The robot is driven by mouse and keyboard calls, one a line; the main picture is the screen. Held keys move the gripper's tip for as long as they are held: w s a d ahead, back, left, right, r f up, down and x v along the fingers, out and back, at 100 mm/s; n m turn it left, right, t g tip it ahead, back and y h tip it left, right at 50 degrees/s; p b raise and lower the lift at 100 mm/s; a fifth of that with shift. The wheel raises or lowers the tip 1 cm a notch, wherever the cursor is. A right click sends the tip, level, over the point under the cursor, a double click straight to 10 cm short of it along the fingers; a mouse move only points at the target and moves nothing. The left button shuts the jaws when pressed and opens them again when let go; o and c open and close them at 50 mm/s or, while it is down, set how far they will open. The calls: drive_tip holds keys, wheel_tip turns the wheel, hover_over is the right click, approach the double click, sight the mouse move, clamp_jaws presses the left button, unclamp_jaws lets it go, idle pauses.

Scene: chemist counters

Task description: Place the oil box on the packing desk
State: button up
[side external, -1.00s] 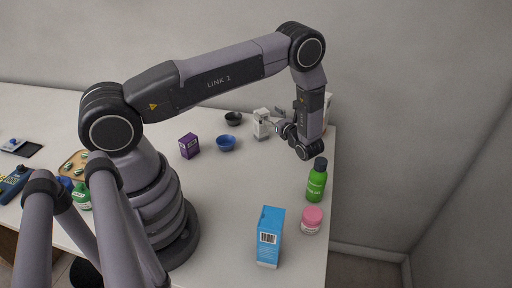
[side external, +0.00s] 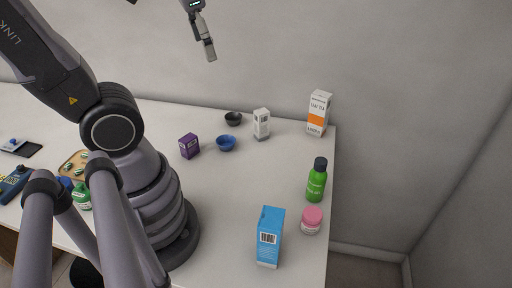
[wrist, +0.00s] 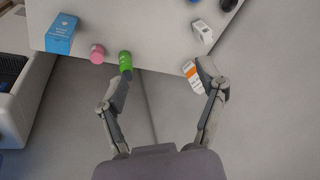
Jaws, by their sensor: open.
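No box can be read for certain as the oil box. A small white box (side external: 261,122) stands upright near the back of the white counter; it also shows in the wrist view (wrist: 203,31). A white box with an orange band (side external: 318,114) stands at the back right corner. A tall blue box (side external: 270,237) stands at the front, and a small purple box (side external: 189,146) near the middle. My gripper (wrist: 165,74) is open and empty, high above the counter. In the side view only part of it shows, at the top. I cannot tell which surface is the packing desk.
A green bottle (side external: 316,181) and a pink jar (side external: 311,221) stand near the right edge. A blue bowl (side external: 226,143) and a dark bowl (side external: 233,119) sit left of the small white box. A white bin (wrist: 22,105) is at left in the wrist view. The counter's middle is clear.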

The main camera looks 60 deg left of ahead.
drive_tip(key=s+d+t+h, duration=0.1)
drive_tip(key=s+d+r+n+t+h, duration=0.1)
drive_tip(key=s+d, duration=0.1)
drive_tip(key=shift+s+r+t, duration=0.15)
drive_tip(key=shift+s+t, duration=0.05)
drive_tip(key=shift+t, duration=0.2)
